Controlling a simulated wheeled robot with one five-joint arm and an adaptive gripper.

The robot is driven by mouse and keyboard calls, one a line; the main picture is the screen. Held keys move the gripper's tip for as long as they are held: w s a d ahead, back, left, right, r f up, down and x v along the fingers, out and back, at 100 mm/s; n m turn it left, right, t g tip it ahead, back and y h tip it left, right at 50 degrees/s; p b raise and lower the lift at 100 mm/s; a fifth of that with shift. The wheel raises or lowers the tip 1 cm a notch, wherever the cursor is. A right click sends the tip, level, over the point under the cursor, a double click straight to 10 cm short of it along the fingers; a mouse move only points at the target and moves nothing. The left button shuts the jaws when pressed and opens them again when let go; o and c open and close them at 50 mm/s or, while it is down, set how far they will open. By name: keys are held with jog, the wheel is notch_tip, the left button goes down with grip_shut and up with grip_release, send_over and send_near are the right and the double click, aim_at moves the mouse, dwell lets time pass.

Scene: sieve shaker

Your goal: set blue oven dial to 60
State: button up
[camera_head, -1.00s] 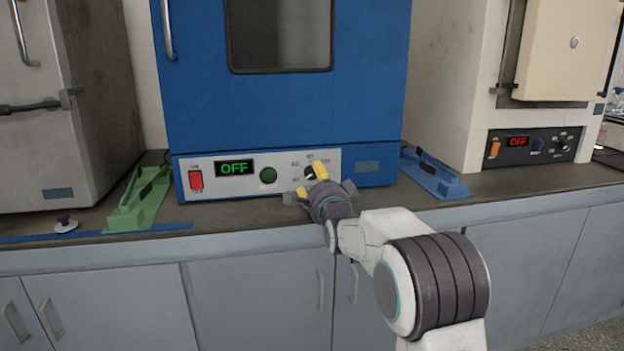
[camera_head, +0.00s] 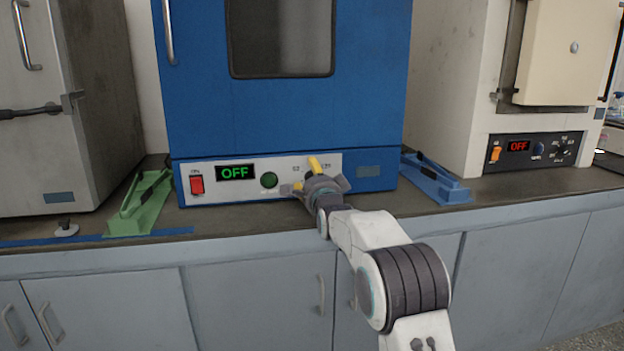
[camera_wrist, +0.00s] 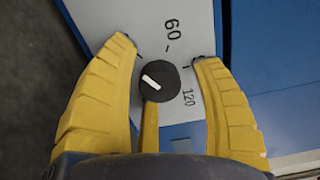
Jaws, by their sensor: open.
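The blue oven (camera_head: 200,90) stands at the back centre, its white control panel (camera_head: 220,198) along the bottom. Its display (camera_head: 235,172) reads OFF in green. In the wrist view the round black dial (camera_wrist: 168,82) has a white pointer mark that does not line up with the printed 60 (camera_wrist: 172,30) or 120 (camera_wrist: 188,98). My gripper (camera_head: 304,176) is at the panel and hides the dial in the head view. My gripper (camera_wrist: 163,52) is open, with yellow fingers on both sides of the dial and a third below it. Contact with the dial cannot be told.
A red switch (camera_head: 196,185) and a green round button (camera_head: 269,180) are on the panel left of my gripper. A green holder (camera_head: 140,205) and a blue holder (camera_head: 436,180) lie on the counter beside the oven. A cream oven (camera_head: 545,60) stands at right, a grey one (camera_head: 100,110) at left.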

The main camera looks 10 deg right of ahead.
jog(key=c, duration=1.2)
jog(key=m+b, duration=0.1)
jog(key=m, duration=0.4)
jog(key=shift+m+b, duration=0.3)
jog(key=shift+m, duration=0.1)
jog(key=m, duration=0.5)
jog(key=shift+r+m+b, duration=0.1)
jog(key=shift+m+b, duration=0.3)
jog(key=o, duration=1.2)
